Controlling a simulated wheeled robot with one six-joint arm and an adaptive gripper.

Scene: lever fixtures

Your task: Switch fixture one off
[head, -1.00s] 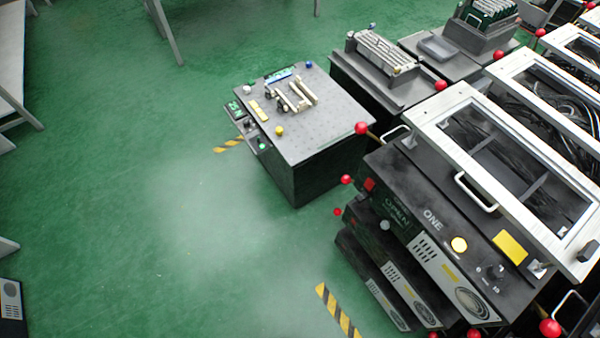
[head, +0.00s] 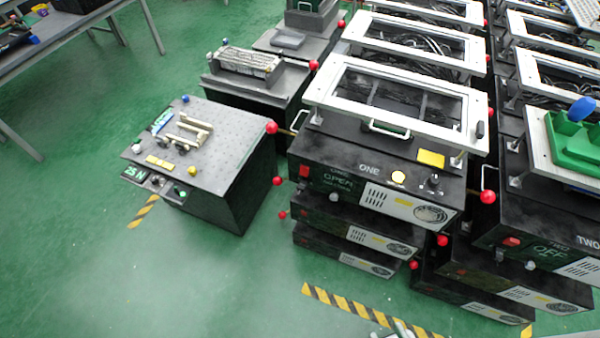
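Fixture one (head: 330,150) is a black box marked ONE near the middle, with a light glass-topped frame on it. Its front display (head: 338,184) seems to read OPEN in green, with smaller unclear text. A red-ball lever (head: 271,127) sticks out to the left from its left side on a short rod. My gripper does not show. A small grey piece at the bottom edge may be part of my arm, but I cannot tell.
Fixture two (head: 530,225) stands at the right, its display seeming to read OFF. A dark perforated-top cabinet (head: 210,150) stands left of fixture one. Striped floor tape (head: 340,301) lies in front; green floor is clear at lower left.

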